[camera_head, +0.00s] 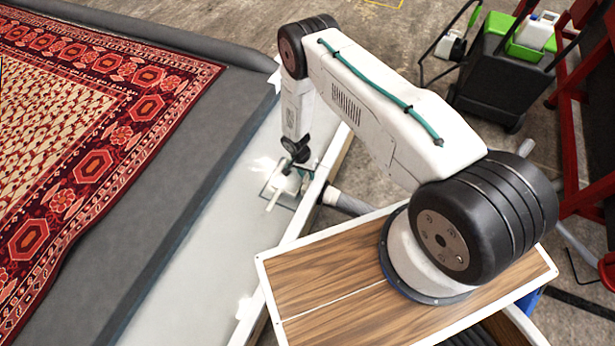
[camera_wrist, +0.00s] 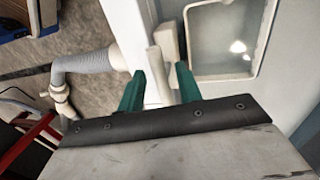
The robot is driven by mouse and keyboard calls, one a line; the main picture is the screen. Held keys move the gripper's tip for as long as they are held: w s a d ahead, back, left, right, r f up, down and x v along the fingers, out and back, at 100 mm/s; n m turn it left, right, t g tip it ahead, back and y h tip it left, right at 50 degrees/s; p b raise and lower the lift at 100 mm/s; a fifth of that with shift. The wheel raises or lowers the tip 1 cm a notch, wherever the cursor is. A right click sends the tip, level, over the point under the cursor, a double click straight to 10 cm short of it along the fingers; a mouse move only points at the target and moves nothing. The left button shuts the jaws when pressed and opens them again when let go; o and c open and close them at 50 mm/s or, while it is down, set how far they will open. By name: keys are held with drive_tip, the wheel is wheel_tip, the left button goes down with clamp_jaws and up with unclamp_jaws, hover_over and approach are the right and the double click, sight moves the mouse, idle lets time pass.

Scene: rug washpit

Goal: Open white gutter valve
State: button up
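The white gutter valve (camera_wrist: 156,68) shows in the wrist view as a pale upright handle beside a white block on the gutter's edge. My gripper (camera_wrist: 160,70) is open, with its two green fingers apart and the handle between or just beyond their tips. I cannot tell whether either finger touches it. In the head view my gripper (camera_head: 298,168) points down at the gutter's right edge, where a small white lever (camera_head: 272,200) shows at a square recess. My gripper and wrist hide part of the valve there.
The pale gutter (camera_head: 190,260) runs beside a dark grey pad with a red patterned rug (camera_head: 90,100). A square basin (camera_wrist: 225,45) lies right of the valve. A grey hose (camera_wrist: 85,68) leaves the gutter's outer side. A black and green cart (camera_head: 500,75) stands at the back right.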

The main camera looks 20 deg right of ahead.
sight(307, 175)
drive_tip(key=shift+s+d+f, duration=0.15)
drive_tip(key=shift+f, duration=1.05)
clamp_jaws()
drive_tip(key=shift+r, duration=2.95)
unclamp_jaws()
